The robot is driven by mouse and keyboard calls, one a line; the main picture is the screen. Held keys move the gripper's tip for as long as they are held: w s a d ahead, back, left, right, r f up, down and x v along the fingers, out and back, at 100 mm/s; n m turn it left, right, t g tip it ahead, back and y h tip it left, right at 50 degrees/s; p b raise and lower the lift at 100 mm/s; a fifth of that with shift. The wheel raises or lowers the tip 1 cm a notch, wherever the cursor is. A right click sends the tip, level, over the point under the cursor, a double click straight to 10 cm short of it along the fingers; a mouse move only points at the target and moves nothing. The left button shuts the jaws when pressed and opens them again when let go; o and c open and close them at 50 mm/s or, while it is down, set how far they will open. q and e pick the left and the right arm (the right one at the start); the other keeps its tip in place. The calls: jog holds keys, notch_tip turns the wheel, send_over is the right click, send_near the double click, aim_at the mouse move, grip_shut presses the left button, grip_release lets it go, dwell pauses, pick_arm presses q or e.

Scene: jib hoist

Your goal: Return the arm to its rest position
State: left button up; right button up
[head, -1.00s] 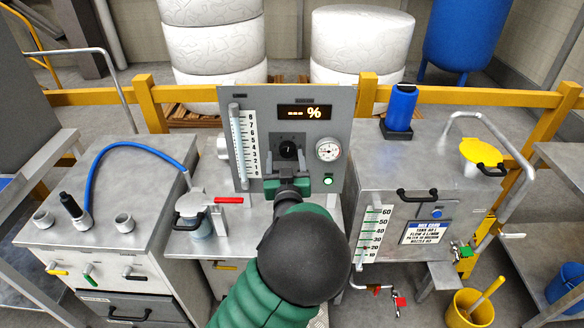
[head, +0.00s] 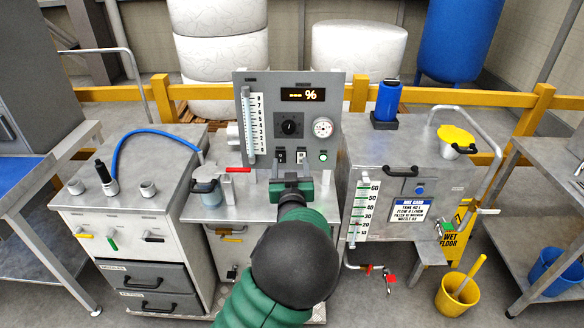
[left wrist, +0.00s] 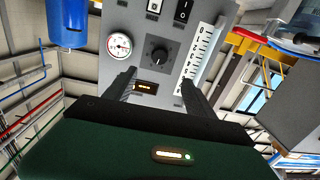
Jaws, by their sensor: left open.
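My left arm, green with a black rounded joint, reaches up from the bottom middle of the head view. My left gripper (head: 291,190) is just in front of the lower part of the grey control panel (head: 262,148), below its switches. In the left wrist view its two dark fingers (left wrist: 160,88) stand apart with nothing between them. The panel's black knob (left wrist: 158,54) and round gauge (left wrist: 119,46) show beyond the fingers, clear of them. The arm hides part of the bench top below the panel. My right gripper is not in view.
A steel tank (head: 358,205) with a level scale stands close on the right. A metal cabinet (head: 72,202) with a blue hose stands on the left. A yellow rail (head: 430,96) runs behind. A yellow bucket (head: 449,305) and wet-floor sign (head: 451,240) stand at lower right.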

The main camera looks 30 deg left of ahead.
pick_arm(q)
jog(key=s+d+f+m+g+h+p, duration=0.3)
jog(key=s+d+f+g+h, duration=0.35)
jog(key=s+d+f, duration=0.55)
jog(key=s+d+m+g+h, duration=0.1)
jog(key=s+d+m+g, duration=0.1)
jog(key=s, duration=0.6)
jog(key=s+d+f+m+g+h, duration=0.1)
jog(key=s+d+g, duration=0.3)
jog(key=s, duration=0.5)
jog(key=shift+s+d+f+m+h+p, duration=0.35)
jog(key=shift+d+m+h, duration=0.2)
jog(key=shift+d, duration=0.2)
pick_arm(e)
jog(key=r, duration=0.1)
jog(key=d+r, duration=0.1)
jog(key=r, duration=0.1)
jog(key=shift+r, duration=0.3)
pick_arm(q)
jog(key=shift+a+r, duration=0.1)
jog(key=shift+a, duration=0.1)
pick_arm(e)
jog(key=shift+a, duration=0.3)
pick_arm(q)
jog(key=shift+d, duration=0.1)
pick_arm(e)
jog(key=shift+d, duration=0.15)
